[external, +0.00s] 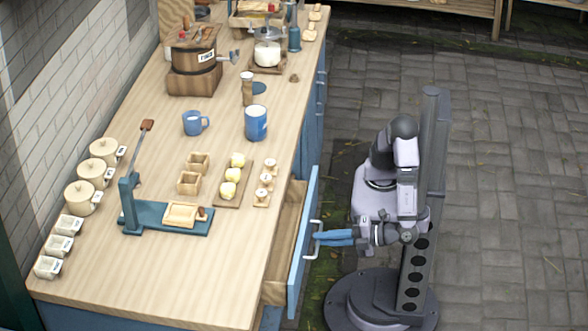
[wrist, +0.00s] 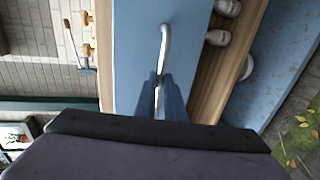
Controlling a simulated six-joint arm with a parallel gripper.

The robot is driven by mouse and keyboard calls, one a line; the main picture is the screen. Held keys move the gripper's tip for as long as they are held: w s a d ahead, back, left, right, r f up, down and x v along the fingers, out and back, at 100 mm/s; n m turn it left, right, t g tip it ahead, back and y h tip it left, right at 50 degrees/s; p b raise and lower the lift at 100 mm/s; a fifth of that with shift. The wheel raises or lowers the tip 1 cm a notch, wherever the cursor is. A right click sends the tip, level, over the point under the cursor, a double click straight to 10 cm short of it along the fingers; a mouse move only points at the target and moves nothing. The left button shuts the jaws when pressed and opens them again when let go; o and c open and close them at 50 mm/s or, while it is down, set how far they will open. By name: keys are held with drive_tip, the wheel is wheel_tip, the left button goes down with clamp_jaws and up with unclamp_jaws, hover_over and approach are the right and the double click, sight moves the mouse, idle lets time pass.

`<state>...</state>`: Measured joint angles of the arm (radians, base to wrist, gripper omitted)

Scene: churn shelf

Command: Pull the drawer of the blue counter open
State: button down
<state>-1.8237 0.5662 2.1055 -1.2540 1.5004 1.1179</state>
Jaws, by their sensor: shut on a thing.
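The blue counter has a wooden top (external: 120,262). Its drawer, with a blue front (external: 304,240) and wooden sides, stands pulled out from the counter. A white bar handle (external: 315,238) is on the drawer front. My gripper (external: 318,237) is shut on the handle, its blue fingers reaching in from the right. In the wrist view, the gripper fingers (wrist: 160,88) close around the lower part of the handle (wrist: 165,45), against the blue drawer front (wrist: 130,40). Part of the drawer's inside shows in the wrist view, with white round items (wrist: 219,38) in it.
On the counter top stand a blue mug (external: 192,123), a blue-and-white cup (external: 256,122), a blue press (external: 165,218), several lidded pots (external: 83,197) and a wooden churn (external: 194,65). The paved floor (external: 510,200) to the right is clear.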

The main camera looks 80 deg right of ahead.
drive_tip(key=c, duration=1.8)
unclamp_jaws()
drive_tip(key=shift+c, duration=0.2)
drive_tip(key=shift+r, duration=0.1)
